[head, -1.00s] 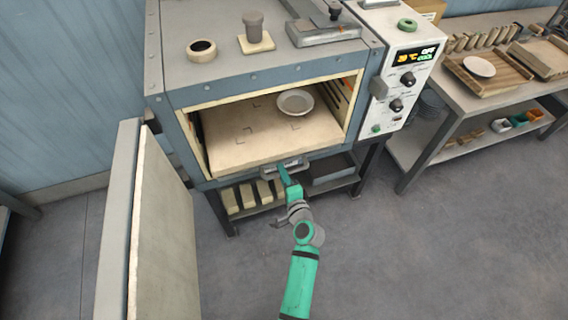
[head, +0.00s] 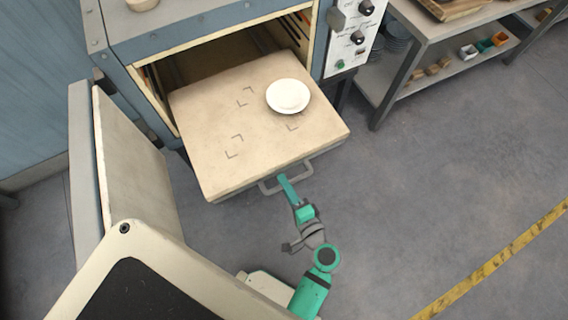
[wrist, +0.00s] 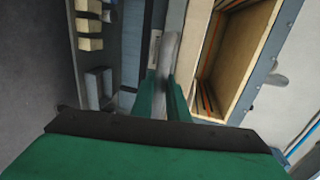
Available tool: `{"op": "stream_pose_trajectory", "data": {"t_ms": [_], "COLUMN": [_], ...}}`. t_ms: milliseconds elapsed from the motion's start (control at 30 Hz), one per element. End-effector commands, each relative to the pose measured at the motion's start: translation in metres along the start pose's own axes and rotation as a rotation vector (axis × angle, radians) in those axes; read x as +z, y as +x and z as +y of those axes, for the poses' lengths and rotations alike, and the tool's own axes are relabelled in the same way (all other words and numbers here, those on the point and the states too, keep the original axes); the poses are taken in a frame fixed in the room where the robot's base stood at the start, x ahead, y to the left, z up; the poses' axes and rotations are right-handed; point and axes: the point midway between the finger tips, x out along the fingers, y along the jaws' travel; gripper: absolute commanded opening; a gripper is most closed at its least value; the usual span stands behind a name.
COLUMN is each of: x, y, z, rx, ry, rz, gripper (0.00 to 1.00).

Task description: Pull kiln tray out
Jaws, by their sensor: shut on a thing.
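The kiln tray (head: 200,140) is a pale slab that sticks well out of the front of the blue-grey kiln (head: 220,35). Its back end is still inside the opening. A white plate (head: 288,97) lies on it at the right rear, among black corner marks. A grey bar handle (head: 302,174) is on the tray's front edge. My green gripper (head: 284,182) is shut on this handle. In the wrist view my gripper fingers (wrist: 162,95) stand on both sides of a grey bar; the grasp itself is partly hidden.
The kiln door (head: 130,160) stands open at the left of the tray. A control box (head: 350,40) is on the kiln's right. A shelf table (head: 440,50) with bins stands at the right rear. The floor (head: 430,190) right of my arm is clear.

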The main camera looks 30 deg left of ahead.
Motion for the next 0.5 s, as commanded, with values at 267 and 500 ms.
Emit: {"op": "stream_pose_trajectory", "data": {"t_ms": [267,500], "x": [0.008,0.009], "y": [-0.034,-0.043], "z": [0.007,0.009], "rx": [-0.002,-0.002], "ry": [0.001,0.0], "rz": [-0.024,-0.027], "gripper": [0.0,0.0]}}
